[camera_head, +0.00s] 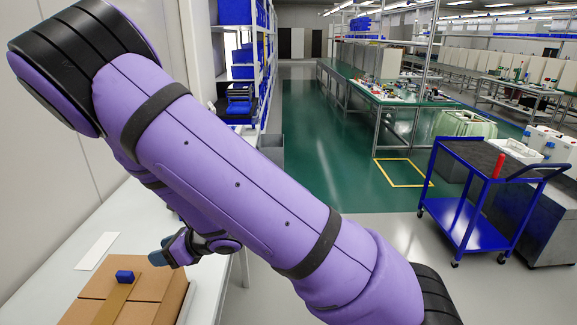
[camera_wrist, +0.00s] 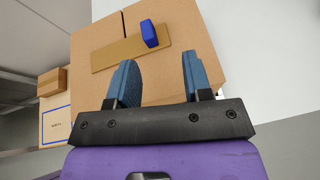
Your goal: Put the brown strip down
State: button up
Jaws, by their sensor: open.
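The brown strip (camera_head: 114,296) lies flat on top of a cardboard box (camera_head: 152,282) at the lower left of the head view. A small blue block (camera_head: 125,276) sits at one end of the strip. The wrist view shows the strip (camera_wrist: 116,54) across the box top (camera_wrist: 159,88), with the blue block (camera_wrist: 149,34) at its right part. My gripper (camera_head: 164,250) is open and empty, to the right of and behind the block in the head view. In the wrist view the two blue fingers of my gripper (camera_wrist: 160,57) stand apart, with nothing between them.
The box stands on a white table (camera_head: 130,222), with a white flat piece (camera_head: 97,251) behind it. The wrist view also shows a smaller box (camera_wrist: 52,82) and a blue-marked carton (camera_wrist: 56,122) at left. A blue cart (camera_head: 466,222) stands far right on open floor.

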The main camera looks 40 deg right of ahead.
jog(key=s+d+r+m+h, duration=0.1)
jog(key=d+r+m+h, duration=0.3)
jog(key=d+r+m, duration=0.65)
jog(key=s+d+r+m+h, duration=0.2)
jog(key=d+r+m+h, duration=0.25)
jog(key=r+m, duration=0.65)
jog(key=s+d+r+m+g, duration=0.1)
jog(key=s+r+m, duration=0.1)
jog(key=s+m, duration=0.5)
jog(key=s+d+r+m+g+h, duration=0.1)
jog(key=s+r+m, duration=0.2)
jog(key=s+m, duration=0.5)
jog(key=s+d+r+m+g, duration=0.2)
jog(key=s+r+m, duration=0.1)
jog(key=s+m, duration=0.4)
jog(key=s, duration=0.3)
jog(key=shift+s, duration=0.4)
jog(key=shift+m, duration=0.25)
